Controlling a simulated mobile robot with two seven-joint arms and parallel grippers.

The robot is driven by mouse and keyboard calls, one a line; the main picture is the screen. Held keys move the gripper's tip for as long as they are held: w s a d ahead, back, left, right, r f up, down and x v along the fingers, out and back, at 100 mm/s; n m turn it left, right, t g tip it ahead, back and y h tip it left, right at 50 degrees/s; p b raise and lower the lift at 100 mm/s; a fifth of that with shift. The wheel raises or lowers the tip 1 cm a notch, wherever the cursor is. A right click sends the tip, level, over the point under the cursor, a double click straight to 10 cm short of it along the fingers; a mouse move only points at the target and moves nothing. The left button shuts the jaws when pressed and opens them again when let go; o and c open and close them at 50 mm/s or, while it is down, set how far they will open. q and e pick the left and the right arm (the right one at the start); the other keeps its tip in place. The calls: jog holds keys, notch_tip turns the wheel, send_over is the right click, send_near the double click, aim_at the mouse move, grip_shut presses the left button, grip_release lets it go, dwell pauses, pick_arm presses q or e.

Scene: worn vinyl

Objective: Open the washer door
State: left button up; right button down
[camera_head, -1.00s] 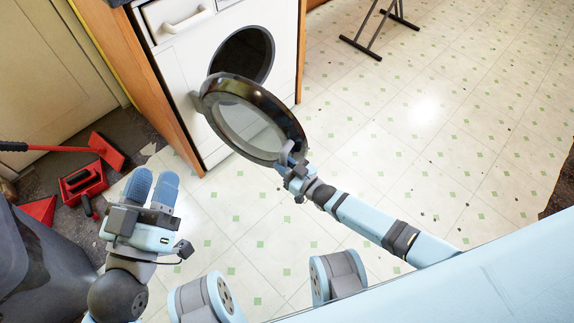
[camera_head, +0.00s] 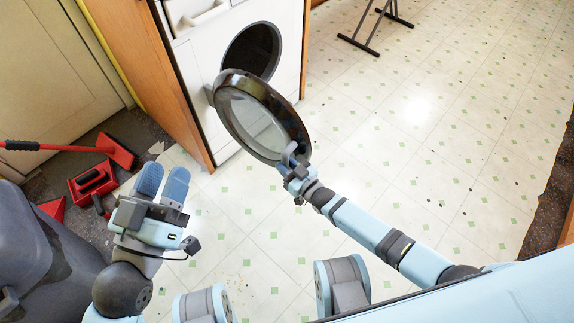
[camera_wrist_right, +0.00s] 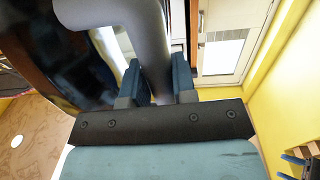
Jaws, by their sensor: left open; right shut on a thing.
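The white washer (camera_head: 198,72) stands at the upper left in the head view. Its round opening (camera_head: 254,50) is dark and uncovered. The round door (camera_head: 230,117), with a dark rim and clear glass, is swung out from the front on its left-side hinge. My right gripper (camera_head: 290,160) is shut on the door handle (camera_wrist_right: 157,55) at the door's free edge; in the right wrist view the grey curved handle runs between the blue fingers. My left gripper (camera_head: 162,187) is open and empty, fingers pointing up, left of the door and apart from it.
A red dustpan (camera_head: 93,183) and a red broom head (camera_head: 116,150) lie on the floor at the left. A grey bin (camera_head: 60,255) stands at the lower left. Dark stand legs (camera_head: 361,40) are at the top. The tiled floor to the right is clear.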

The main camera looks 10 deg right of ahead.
dwell(0.4)
jog(key=c, duration=0.9)
grip_release()
jog(key=shift+c, duration=0.2)
pick_arm(q)
jog(key=shift+a, duration=0.1)
jog(key=shift+s, duration=0.1)
pick_arm(e)
jog(key=shift+s, duration=0.15)
